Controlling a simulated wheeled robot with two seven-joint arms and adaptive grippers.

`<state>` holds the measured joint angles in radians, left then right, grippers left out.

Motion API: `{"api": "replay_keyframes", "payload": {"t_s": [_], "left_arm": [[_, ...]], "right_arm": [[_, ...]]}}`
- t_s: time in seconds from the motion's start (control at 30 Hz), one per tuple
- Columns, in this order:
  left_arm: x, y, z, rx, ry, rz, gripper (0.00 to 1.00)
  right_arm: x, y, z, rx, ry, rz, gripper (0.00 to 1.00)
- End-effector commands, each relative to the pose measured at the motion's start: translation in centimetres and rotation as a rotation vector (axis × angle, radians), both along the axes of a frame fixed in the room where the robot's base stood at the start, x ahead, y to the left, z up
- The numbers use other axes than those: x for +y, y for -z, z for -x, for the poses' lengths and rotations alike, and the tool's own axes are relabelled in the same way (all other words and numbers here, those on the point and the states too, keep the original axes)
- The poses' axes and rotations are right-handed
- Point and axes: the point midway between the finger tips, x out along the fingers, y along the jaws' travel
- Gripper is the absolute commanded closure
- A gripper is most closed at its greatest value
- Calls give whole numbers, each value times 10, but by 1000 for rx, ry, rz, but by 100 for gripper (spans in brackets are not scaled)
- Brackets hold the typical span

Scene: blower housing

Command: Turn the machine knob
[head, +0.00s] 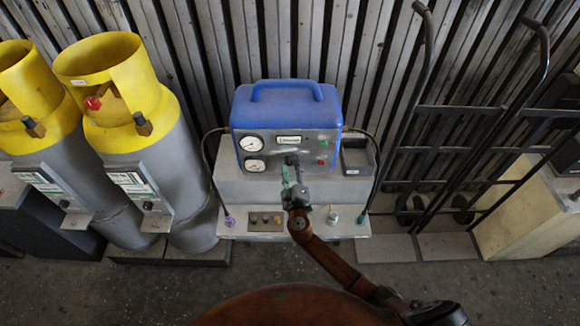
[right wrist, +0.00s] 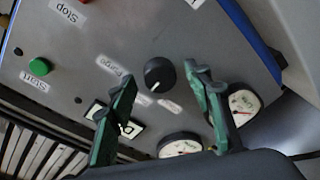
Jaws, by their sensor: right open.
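The machine (head: 284,108) is a blue-topped box with a grey front panel, in the middle of the head view. Its knob (right wrist: 159,75) is black and round with a white pointer line, and shows upside down in the right wrist view. My right gripper has green fingers and is open in front of the panel. In the right wrist view the knob appears between the two fingertips, with a gap on each side; whether the tips reach its depth, I cannot tell. My left gripper is not in view.
A green Start button (right wrist: 40,67) and a red Stop button lie on the panel, left of the knob in the wrist view. Two gauges (head: 251,143) are on the panel's left. Yellow-topped cylinders (head: 110,80) stand left; a hand truck (head: 455,110) stands right.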

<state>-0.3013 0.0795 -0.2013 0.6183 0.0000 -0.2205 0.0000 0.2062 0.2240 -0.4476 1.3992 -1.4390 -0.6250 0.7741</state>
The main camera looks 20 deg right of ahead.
Motion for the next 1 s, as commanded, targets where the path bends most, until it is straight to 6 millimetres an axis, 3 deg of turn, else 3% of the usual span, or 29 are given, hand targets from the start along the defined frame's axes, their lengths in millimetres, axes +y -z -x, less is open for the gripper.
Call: {"api": "replay_keyframes", "payload": {"t_s": [0.2, 0.8, 1.0], "left_arm": [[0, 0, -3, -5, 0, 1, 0], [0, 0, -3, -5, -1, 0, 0], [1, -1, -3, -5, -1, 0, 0]], "right_arm": [[0, 0, 0, 0, 0, 0, 54], [0, 0, 0, 1, -1, 0, 95], [1, 0, 0, 4, -2, 9, 96]]}}
